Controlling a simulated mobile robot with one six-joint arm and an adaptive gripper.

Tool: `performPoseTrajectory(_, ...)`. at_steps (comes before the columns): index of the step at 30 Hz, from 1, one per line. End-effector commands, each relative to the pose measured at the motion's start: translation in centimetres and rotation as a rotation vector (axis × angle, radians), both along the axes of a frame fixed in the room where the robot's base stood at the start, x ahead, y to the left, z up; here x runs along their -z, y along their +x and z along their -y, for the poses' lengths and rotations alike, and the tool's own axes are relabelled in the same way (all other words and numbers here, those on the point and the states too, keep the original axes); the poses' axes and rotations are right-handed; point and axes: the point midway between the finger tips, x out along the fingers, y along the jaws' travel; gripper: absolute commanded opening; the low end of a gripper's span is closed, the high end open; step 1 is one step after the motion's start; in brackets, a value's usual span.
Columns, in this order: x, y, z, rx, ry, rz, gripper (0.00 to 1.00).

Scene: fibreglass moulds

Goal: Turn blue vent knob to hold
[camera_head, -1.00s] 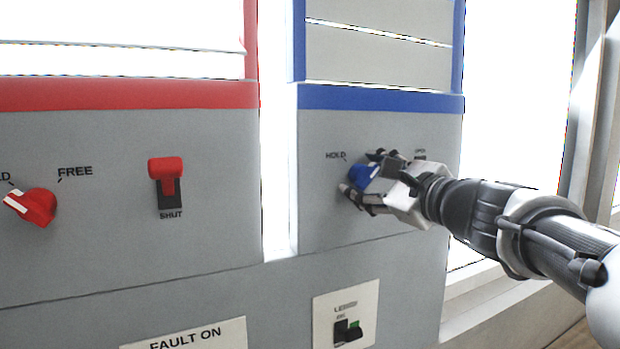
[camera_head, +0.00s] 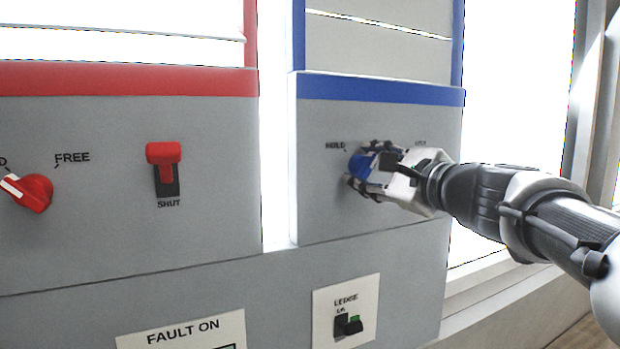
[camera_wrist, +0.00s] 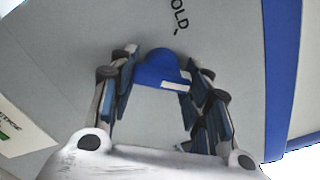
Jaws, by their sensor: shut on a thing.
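The blue vent knob (camera_head: 361,164) is on the grey panel under the blue stripe, just below and right of the HOLD label (camera_head: 335,146). My gripper (camera_head: 365,171) is at the panel, shut on the knob with a finger on each side. In the wrist view the blue knob (camera_wrist: 160,68) lies between the fingertips of my gripper (camera_wrist: 162,82), its white pointer mark toward the lower right. The second label, right of the knob, is mostly hidden by my gripper.
On the left panel are a red knob (camera_head: 36,193) near FREE and a red switch (camera_head: 164,165) above SHUT. A bright gap separates the two upper panels.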

Motion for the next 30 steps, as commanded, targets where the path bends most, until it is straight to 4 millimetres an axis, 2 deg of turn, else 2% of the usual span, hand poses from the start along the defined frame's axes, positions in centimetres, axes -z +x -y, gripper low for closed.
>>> performPoseTrajectory(30,-0.22,0.02,0.06,0.0,-0.877,0.365,0.2)
